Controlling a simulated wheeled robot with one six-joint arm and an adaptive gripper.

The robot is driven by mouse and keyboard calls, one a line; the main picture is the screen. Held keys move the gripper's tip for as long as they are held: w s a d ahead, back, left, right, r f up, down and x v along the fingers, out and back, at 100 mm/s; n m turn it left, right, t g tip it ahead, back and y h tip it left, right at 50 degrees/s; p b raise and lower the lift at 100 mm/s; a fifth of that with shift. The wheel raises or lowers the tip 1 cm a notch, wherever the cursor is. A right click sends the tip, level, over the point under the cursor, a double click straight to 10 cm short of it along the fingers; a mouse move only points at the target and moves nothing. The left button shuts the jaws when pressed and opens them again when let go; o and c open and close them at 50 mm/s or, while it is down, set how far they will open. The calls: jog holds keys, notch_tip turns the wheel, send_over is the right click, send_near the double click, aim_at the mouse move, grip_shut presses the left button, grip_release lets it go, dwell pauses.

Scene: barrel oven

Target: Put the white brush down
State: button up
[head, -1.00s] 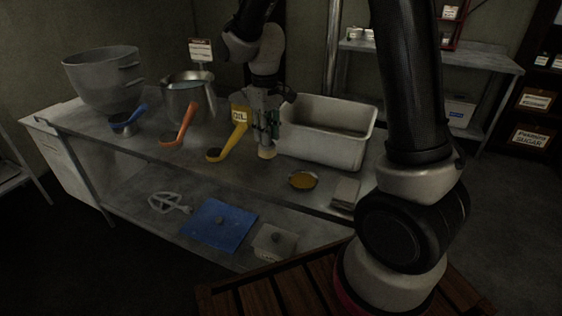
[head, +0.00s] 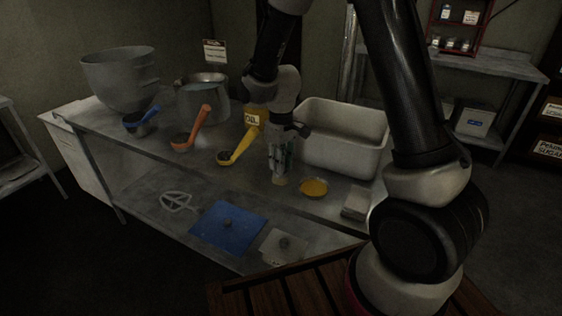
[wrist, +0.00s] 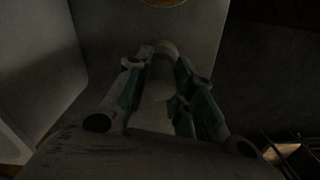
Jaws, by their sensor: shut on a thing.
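My gripper (head: 281,158) is at the worktable, pointing down, with its green-padded fingers shut on the white brush. The brush's pale lower end (head: 279,181) sticks out below the fingers, close to the metal tabletop (head: 252,185). I cannot tell whether it touches. In the wrist view the pale brush (wrist: 163,66) shows between the two fingers, over a grey surface (wrist: 110,28). The rest of the brush is hidden by the gripper.
A shallow bowl of yellow liquid (head: 313,188) is just right of the brush. A large white tub (head: 346,152) stands behind it. A yellow ladle (head: 243,142), an orange ladle (head: 199,122) and a steel pot (head: 204,100) are to the left. A grey block (head: 357,204) lies front right.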

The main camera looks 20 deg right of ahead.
jog(key=shift+f, duration=0.1)
jog(key=o, duration=1)
jog(key=shift+c, duration=0.2)
notch_tip(320, 180, up, 12)
jog(key=s+d+r+m+t, duration=0.2)
jog(key=s+d+r+m, duration=0.1)
jog(key=s+d+r, duration=0.65)
jog(key=s+d+r+m+t, duration=0.1)
jog(key=s+d, duration=0.1)
jog(key=s, duration=0.4)
jog(key=s+d+r+m+t, duration=0.1)
jog(key=s+d+r+m, duration=0.1)
jog(key=s, duration=0.5)
jog(key=shift+s+d, duration=0.3)
jog(key=shift+d, duration=0.4)
